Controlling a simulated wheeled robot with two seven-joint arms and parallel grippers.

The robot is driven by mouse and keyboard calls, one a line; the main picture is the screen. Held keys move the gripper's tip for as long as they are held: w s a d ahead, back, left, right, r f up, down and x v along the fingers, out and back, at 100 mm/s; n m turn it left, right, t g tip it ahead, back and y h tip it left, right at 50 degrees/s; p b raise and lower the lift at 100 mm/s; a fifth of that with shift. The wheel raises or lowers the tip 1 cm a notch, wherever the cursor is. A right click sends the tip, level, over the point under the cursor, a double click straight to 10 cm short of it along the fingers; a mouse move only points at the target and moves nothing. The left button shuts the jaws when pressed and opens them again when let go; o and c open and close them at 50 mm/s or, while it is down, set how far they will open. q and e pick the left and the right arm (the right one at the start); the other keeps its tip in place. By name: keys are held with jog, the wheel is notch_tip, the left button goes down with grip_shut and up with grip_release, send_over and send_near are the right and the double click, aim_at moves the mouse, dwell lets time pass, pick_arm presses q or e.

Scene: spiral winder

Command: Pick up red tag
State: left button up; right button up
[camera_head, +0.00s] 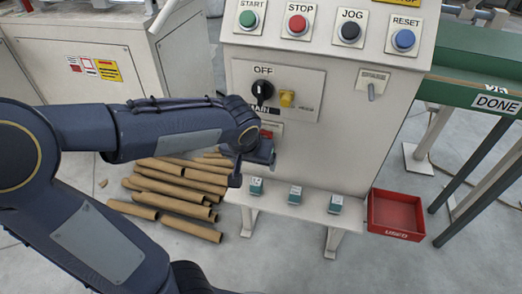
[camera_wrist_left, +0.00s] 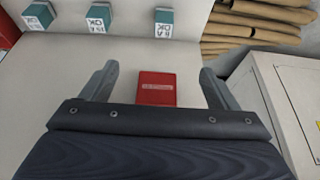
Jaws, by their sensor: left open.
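In the left wrist view the red tag (camera_wrist_left: 156,88) is a small flat red rectangle with a pale line of text. My left gripper (camera_head: 254,160) is close in front of the cabinet. In the left wrist view the left gripper (camera_wrist_left: 157,70) is open, with one finger on each side of the tag and a gap on both sides. My right gripper is not in view.
Several teal-topped blocks (camera_head: 295,194) stand on the ledge below the panel. Cardboard tubes (camera_head: 170,190) lie at left. A green table (camera_head: 470,75) with a DONE label stands at right.

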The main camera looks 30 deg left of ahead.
pick_arm(q)
jog(key=w, duration=0.2)
jog(key=w+a+b, duration=0.1)
jog(key=w, duration=0.4)
jog(key=shift+w+a+f, duration=0.1)
jog(key=shift+a, duration=0.3)
jog(key=shift+w+f+b, duration=0.25)
jog(key=shift+f+b, duration=0.3)
jog(key=shift+b, duration=0.1)
jog(key=shift+r, duration=0.1)
jog(key=c, duration=1.1)
